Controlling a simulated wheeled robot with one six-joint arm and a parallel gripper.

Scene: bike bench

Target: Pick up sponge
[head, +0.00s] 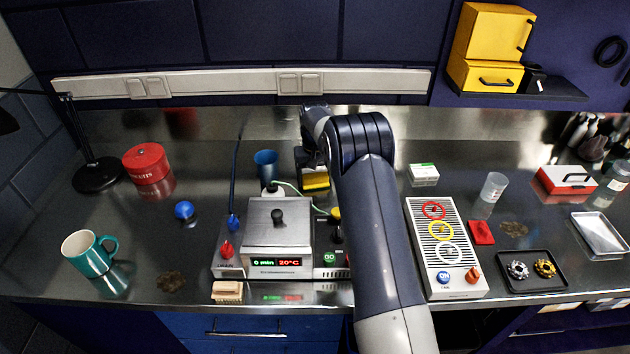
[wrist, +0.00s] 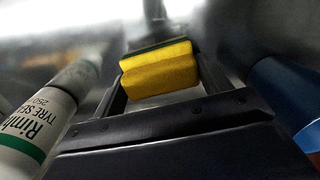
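The sponge (wrist: 160,72) is a yellow block with a green layer along its far top edge. In the wrist view it sits between the two fingers of my gripper (wrist: 162,85), with its ends against them and no clear gap. In the head view the sponge (head: 315,182) shows as a yellow patch at my gripper (head: 312,172), behind the silver box. My gripper looks shut on it. The sponge's underside is hidden, so I cannot tell whether it touches the counter.
A white sealant bottle (wrist: 38,125) and a blue cup (wrist: 285,95) stand close on either side of my gripper. The cup (head: 265,163) is left of it in the head view. The silver heated box (head: 278,238) stands in front. The counter is clear around the blue ball (head: 184,210).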

